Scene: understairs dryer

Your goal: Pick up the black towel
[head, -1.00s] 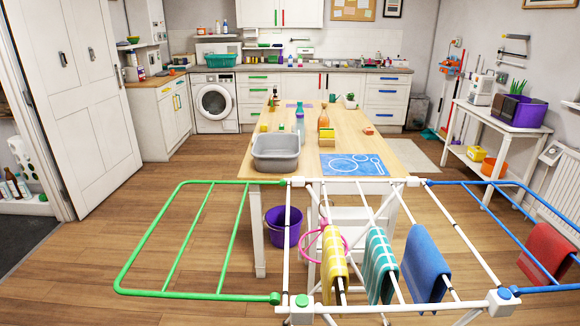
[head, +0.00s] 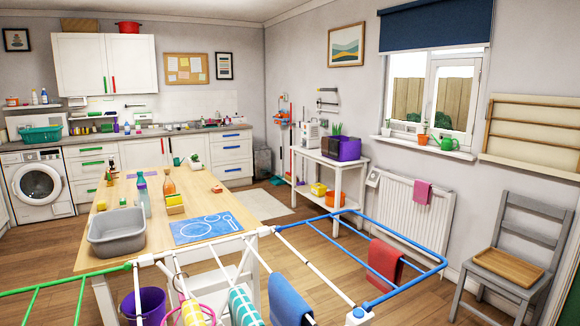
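I see no black towel in the head view. The drying rack (head: 323,275) in the foreground holds a yellow checked towel (head: 192,313), a teal striped towel (head: 243,307), a blue towel (head: 289,299) and a red towel (head: 385,263) on its blue wing. A pink cloth (head: 422,192) hangs on the white radiator (head: 385,208). The lower ends of the yellow, teal and blue towels are cut off by the picture's bottom edge. Neither of my grippers is in view.
A wooden island table (head: 150,195) with a grey basin (head: 117,232) stands behind the rack at left. A purple bucket (head: 143,305) is below. A grey chair (head: 505,250) holding a wooden tray (head: 507,266) stands right. Open floor lies between rack and radiator.

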